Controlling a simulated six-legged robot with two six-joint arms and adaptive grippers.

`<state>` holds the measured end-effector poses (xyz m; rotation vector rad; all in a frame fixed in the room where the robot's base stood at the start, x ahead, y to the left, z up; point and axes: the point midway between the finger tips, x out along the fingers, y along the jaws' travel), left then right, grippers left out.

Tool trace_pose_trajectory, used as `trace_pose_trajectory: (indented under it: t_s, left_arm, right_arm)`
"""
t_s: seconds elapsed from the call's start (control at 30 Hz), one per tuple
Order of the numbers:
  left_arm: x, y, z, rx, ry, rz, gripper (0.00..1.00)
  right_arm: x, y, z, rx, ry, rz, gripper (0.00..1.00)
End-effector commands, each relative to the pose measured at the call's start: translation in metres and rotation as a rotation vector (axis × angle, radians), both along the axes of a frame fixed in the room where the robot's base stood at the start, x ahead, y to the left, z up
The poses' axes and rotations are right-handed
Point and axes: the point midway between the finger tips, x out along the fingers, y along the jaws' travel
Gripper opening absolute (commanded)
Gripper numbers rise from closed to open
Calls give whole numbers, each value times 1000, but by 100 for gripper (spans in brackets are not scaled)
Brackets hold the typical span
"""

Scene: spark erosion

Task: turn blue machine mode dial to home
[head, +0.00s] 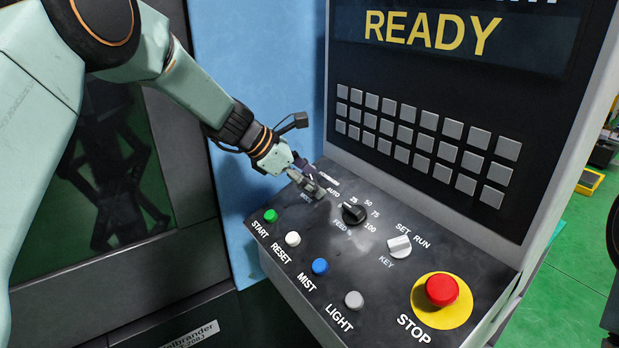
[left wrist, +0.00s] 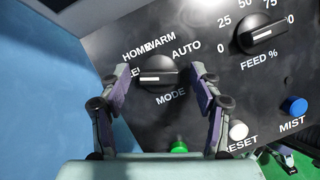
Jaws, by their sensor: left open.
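The mode dial (left wrist: 158,78) is a dark knob on the black control panel, seen in the left wrist view above its MODE label. HOME and WARM are printed above it to the left, AUTO above it to the right; a label at its left is partly hidden by a finger. My left gripper (left wrist: 160,76) is open, with one finger on each side of the dial; contact is not clear.
The feed dial (head: 353,213) is close to the right of my left gripper. The panel also has a green START button (head: 271,215), a key switch (head: 399,246) and a red STOP button (head: 441,290). A keypad and a screen reading READY (head: 430,32) rise behind.

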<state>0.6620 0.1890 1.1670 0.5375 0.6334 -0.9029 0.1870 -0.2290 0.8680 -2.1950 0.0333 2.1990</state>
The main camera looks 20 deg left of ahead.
Motion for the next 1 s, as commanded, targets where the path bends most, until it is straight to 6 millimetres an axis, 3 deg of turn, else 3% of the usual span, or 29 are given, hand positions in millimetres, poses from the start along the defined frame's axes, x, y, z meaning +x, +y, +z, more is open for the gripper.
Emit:
trace_pose_trajectory:
  t_s: [0.23,0.83,1.0]
  left_arm:
    - [1,1,0,0,-1,1,62]
    - [1,1,1,0,-1,1,12]
    - [1,1,1,3,-3,-4,10]
  right_arm:
    - [0,0,0,0,0,0,40]
    - [0,0,0,0,0,0,40]
    - [0,0,1,0,0,0,40]
